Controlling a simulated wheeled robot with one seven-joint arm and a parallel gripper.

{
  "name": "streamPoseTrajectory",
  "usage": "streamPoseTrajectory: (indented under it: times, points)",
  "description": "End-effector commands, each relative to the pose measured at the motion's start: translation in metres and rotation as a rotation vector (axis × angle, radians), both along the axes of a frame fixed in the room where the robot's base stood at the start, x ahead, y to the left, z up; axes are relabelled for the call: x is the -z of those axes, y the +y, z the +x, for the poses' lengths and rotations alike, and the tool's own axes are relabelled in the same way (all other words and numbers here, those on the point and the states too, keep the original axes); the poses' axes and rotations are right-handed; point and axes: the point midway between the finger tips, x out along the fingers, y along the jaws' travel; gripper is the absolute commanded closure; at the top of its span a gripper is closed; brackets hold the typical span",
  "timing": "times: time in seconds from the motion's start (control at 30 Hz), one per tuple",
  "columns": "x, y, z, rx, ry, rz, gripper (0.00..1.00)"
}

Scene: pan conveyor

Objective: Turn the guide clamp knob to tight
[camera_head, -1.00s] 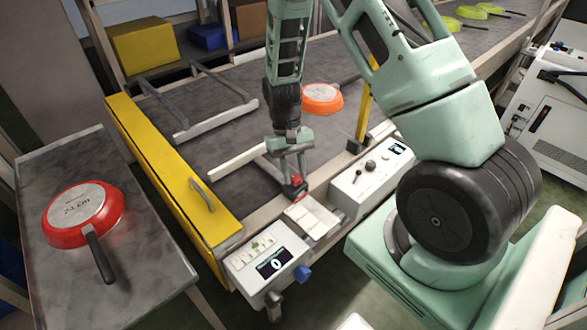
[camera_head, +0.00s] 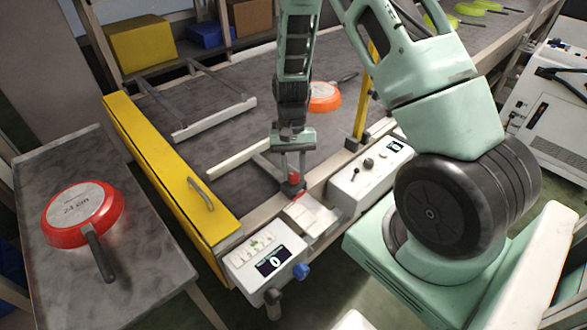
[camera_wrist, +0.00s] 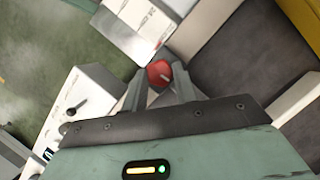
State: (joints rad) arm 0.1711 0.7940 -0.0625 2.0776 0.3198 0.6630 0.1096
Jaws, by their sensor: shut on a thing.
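The guide clamp knob (camera_wrist: 160,73) is red with a pale pointer mark. In the wrist view it sits between the two fingertips of my gripper (camera_wrist: 157,84), and both fingers appear to touch its sides. In the head view my gripper (camera_head: 292,184) reaches down to the conveyor's front rail with its fingers around the red knob (camera_head: 294,178). My gripper is shut on the knob. The fingers hide part of the knob in the head view. A light guide bar (camera_head: 238,158) lies on the belt just left of my gripper.
A white control box (camera_head: 368,178) stands right of my gripper, and another box with a display (camera_head: 265,266) is in front. A yellow guard (camera_head: 165,170) borders the belt at left. An orange pan (camera_head: 323,97) lies behind my gripper; a red pan (camera_head: 82,213) lies on the side table.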

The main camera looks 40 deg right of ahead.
Motion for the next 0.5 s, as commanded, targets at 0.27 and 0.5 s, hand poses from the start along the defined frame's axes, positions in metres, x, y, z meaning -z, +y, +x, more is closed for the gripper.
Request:
streamPoseTrajectory:
  times: [0.27, 0.5]
  points:
    - [-0.0006, -0.0007, 0.0017, -0.001, -0.005, -0.002, 0.5]
    - [-0.0024, -0.0009, 0.0018, -0.001, -0.003, -0.001, 0.5]
